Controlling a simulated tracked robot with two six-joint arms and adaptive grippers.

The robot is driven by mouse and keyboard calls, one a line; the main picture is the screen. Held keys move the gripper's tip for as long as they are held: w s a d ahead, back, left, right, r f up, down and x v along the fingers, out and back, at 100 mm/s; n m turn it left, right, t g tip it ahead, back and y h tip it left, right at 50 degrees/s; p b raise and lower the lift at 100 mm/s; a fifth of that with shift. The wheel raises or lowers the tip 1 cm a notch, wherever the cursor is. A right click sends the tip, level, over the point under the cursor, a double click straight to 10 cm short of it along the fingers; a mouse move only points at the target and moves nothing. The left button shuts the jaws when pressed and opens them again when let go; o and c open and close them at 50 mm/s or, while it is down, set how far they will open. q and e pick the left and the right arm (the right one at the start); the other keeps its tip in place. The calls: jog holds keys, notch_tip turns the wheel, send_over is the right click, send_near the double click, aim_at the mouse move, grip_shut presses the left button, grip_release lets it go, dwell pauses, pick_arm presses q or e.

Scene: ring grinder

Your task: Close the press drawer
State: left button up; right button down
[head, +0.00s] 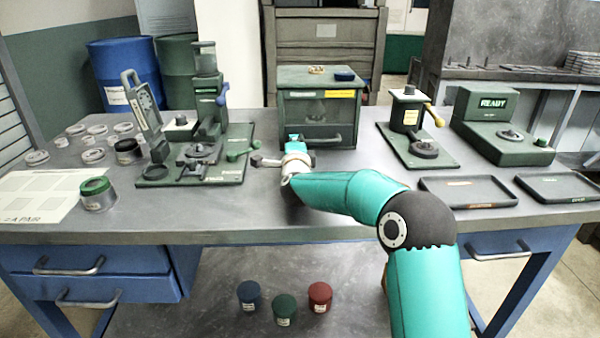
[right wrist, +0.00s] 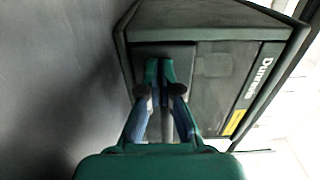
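A dark green box-shaped cabinet (head: 317,105) stands at the back middle of the workbench. It has a front window, a yellow label and a bar handle (head: 322,141) low on its front. I cannot tell whether a drawer in it stands out. My right gripper (head: 294,138) is at the cabinet's lower left front, pointing at it. In the right wrist view, its fingertips (right wrist: 160,68) are close together in front of the cabinet face (right wrist: 220,75), with nothing seen between them. Contact is unclear. My left gripper is not in view.
A green lever fixture (head: 205,150) stands left of my right gripper. A small press with a yellow handle (head: 408,112) and a READY unit (head: 495,125) stand right. Two dark trays (head: 467,191) lie at the right front. The bench's front middle is clear.

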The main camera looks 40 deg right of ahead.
jog(key=shift+s+a, duration=0.2)
jog(key=shift+a, duration=0.05)
jog(key=b+v, duration=0.2)
jog(key=v, duration=0.1)
jog(key=shift+f, duration=0.2)
jog(key=v, duration=0.9)
jog(key=shift+s+a+r+b, duration=0.1)
jog(key=shift+r+b, duration=0.05)
jog(key=shift+b, duration=0.15)
jog(key=shift+s+a, duration=0.25)
jog(key=shift+s, duration=0.2)
